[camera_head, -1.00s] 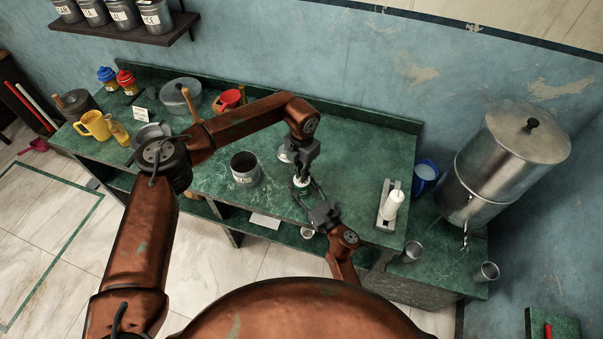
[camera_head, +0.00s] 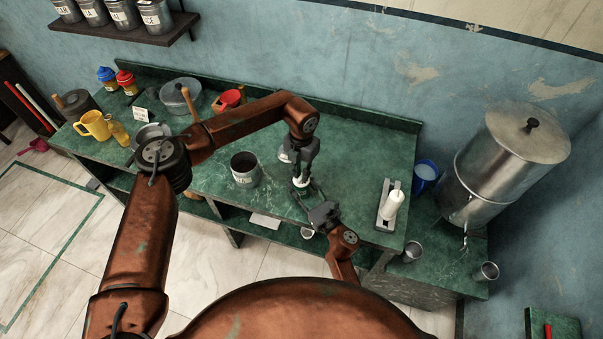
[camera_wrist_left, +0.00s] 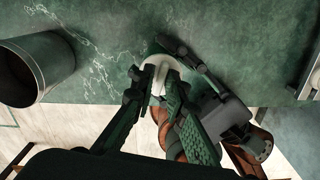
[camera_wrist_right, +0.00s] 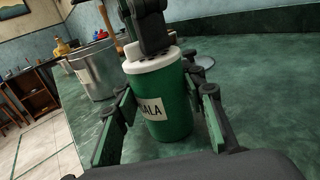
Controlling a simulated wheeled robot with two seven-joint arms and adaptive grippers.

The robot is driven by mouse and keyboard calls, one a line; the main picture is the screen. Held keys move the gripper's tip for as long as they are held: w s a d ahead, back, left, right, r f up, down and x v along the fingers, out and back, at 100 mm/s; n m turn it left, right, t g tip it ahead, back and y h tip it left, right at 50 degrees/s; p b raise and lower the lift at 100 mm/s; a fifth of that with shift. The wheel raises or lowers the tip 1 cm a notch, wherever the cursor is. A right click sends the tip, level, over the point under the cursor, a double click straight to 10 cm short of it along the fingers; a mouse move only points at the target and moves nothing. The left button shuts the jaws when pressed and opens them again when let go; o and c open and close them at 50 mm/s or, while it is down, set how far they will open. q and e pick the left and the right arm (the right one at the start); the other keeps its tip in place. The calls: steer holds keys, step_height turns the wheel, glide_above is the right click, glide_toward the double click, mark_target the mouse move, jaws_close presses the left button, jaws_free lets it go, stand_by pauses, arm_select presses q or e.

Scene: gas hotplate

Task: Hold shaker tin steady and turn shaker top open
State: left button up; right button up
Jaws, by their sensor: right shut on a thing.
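The green shaker tin (camera_wrist_right: 165,105) stands upright on the green counter, with a white holed top (camera_wrist_right: 148,62) and a label partly reading "ALA". My right gripper (camera_wrist_right: 162,105) is shut on the tin, one finger on each side. My left gripper (camera_wrist_right: 153,42) comes down from above onto the white top. In the left wrist view, the left gripper's fingertips (camera_wrist_left: 153,74) are apart, with part of the white top (camera_wrist_left: 160,66) between them; I cannot tell whether they grip it. In the head view, both grippers mostly hide the tin (camera_head: 300,188).
An open metal canister (camera_head: 245,172) stands left of the tin. Jugs and pots crowd the far left.

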arm_select(q)
steer(key=shift+o, duration=1.3)
step_height(320, 180, up, 12)
arm_select(e)
steer(key=o, duration=1.3)
